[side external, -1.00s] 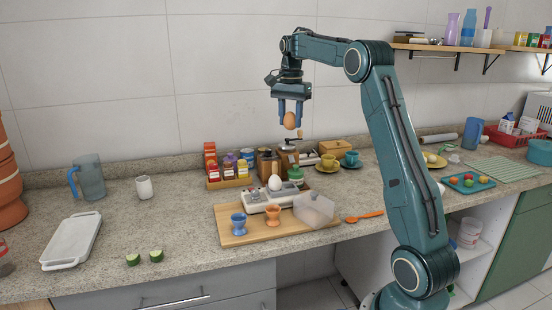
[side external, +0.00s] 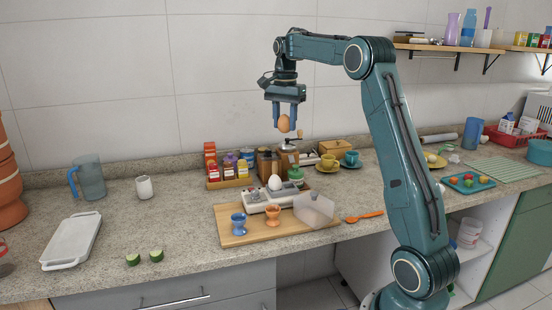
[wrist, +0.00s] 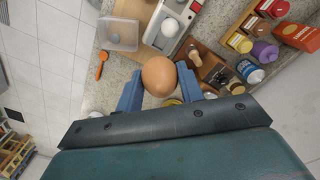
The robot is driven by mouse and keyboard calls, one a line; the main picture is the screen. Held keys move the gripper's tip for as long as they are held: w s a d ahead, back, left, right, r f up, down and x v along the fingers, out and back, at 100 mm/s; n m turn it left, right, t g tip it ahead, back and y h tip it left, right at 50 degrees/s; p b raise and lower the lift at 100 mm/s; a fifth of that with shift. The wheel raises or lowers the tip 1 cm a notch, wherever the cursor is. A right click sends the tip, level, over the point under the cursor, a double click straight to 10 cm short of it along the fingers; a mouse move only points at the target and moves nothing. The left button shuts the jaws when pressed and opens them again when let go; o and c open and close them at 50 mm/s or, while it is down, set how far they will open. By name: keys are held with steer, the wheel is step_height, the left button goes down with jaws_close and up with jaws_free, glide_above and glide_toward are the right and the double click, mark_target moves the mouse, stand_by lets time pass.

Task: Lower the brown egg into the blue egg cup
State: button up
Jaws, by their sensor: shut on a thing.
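The brown egg (side external: 284,123) is held between the fingertips of my gripper (side external: 285,117), high above the counter. In the wrist view the egg (wrist: 159,76) sits between the two blue fingers of my gripper (wrist: 159,88). The blue egg cup (side external: 239,223) stands upright and looks empty on the left front of a wooden board (side external: 228,240). It lies below and to the left of my gripper in the side view. I cannot make out the blue cup in the wrist view.
An orange egg cup (side external: 273,215) stands right of the blue one. Behind them a white egg (side external: 275,182) rests on a white appliance (side external: 262,200). A clear container (side external: 314,208) and a spice tray (side external: 228,183) are nearby. The air around my gripper is free.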

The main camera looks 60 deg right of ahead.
steer(key=w+a+f, duration=0.2)
steer(key=a+f, duration=0.5)
steer(key=a, duration=0.2)
steer(key=w+a+f, duration=0.2)
steer(key=a+f, duration=0.5)
steer(key=a, duration=0.2)
steer(key=shift+w+a+f, duration=0.25)
steer(key=shift+w+a, duration=0.1)
steer(key=shift+f, duration=0.15)
stand_by(0.6)
steer(key=shift+f, duration=0.65)
steer(key=shift+f, duration=2.1)
stand_by(2.3)
